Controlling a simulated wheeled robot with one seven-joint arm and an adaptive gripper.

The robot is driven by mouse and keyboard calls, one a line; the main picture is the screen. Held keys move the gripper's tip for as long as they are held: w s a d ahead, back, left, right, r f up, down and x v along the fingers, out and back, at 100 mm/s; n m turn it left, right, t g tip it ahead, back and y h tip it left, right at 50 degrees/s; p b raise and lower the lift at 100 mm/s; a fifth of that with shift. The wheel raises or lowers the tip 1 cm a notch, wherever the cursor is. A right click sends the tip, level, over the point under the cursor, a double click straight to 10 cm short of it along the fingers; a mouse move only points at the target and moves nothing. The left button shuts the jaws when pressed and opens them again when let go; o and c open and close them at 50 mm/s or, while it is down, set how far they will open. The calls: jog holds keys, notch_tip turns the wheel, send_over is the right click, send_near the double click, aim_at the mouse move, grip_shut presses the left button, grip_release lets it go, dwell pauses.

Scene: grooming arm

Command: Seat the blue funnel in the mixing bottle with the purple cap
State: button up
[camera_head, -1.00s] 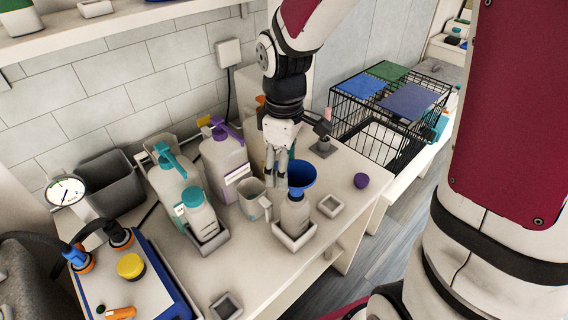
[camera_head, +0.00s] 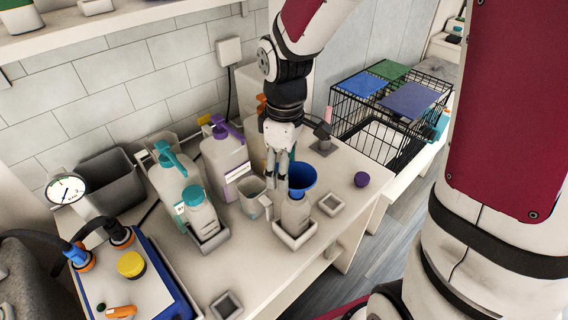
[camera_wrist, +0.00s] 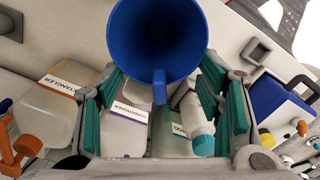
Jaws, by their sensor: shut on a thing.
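The blue funnel (camera_head: 301,176) is upright with its wide mouth up, directly above a pale bottle (camera_head: 294,214) standing in a square holder. Its lower end is hidden, so I cannot tell whether it is inside the bottle neck. My gripper (camera_head: 277,182) is shut on the funnel from its left side. In the wrist view the funnel (camera_wrist: 158,35) fills the top middle, between the teal finger pads. A small round purple piece (camera_head: 361,179), perhaps the cap, lies on the table right of the bottle.
A grey cup (camera_head: 254,198) stands close left of the bottle. Left of it are a purple-pump bottle (camera_head: 226,158) and teal-topped bottles (camera_head: 200,212). A small square tray (camera_head: 331,204) lies to the right. A wire cage (camera_head: 388,105) is behind on the right.

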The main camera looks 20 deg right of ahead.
jog(key=shift+f, duration=0.85)
jog(key=o, duration=1)
jog(key=shift+c, duration=0.2)
notch_tip(320, 180, up, 12)
jog(key=shift+r, duration=0.1)
jog(key=shift+o, duration=0.9)
